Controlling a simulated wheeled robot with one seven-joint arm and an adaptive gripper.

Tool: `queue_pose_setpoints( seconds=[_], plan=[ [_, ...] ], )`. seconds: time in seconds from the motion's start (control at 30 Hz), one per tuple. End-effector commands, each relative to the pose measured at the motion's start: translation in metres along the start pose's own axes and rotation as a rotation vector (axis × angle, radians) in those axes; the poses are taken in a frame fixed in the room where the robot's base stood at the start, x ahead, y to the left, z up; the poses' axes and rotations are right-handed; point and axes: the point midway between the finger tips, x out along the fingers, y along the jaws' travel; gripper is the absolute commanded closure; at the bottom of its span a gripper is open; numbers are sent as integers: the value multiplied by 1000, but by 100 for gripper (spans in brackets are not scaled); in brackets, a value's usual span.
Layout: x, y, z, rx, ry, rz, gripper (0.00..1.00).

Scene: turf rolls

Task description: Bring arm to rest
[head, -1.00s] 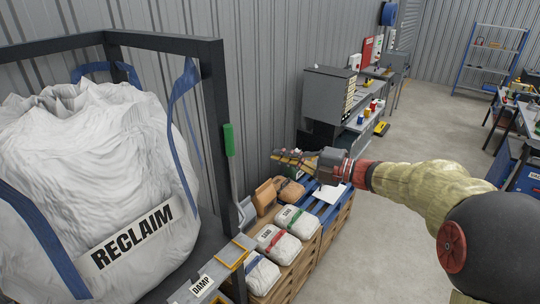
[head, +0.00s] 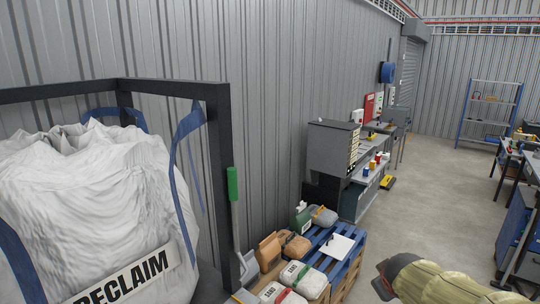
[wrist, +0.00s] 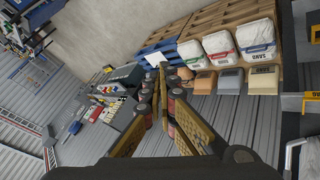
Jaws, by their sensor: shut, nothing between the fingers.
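My gripper (wrist: 160,78) shows in the wrist view, its two long tan fingers coming together at the tips with nothing between them. It is clear of the pallets and bags in that view. The head view shows only part of my arm, in a padded tan sleeve, at the lower right; my gripper is out of that picture.
A white RECLAIM bulk bag (head: 90,200) in a dark frame (head: 220,150) stands at left. Sand bags (head: 302,277) and a clipboard (head: 337,246) lie on pallets (head: 352,265). A grey cabinet (head: 333,148) stands behind. The floor (head: 430,190) at right is open.

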Motion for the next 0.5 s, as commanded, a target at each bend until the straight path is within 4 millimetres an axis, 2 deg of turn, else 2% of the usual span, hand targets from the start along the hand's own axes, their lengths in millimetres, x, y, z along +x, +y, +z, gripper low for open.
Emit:
queue_pose_setpoints(
  seconds=[0.03,0.1,0.17,0.3,0.4,0.5],
  plan=[
    [-6,-20,31,69,-55,-21,100],
    [-20,-46,69,166,-138,-61,100],
    [-34,-72,99,240,-200,-100,100],
    [-64,-140,164,382,-303,-205,100],
    [-79,-181,193,437,-309,-270,100],
    [-84,-204,204,458,-246,-296,100]
  ],
)
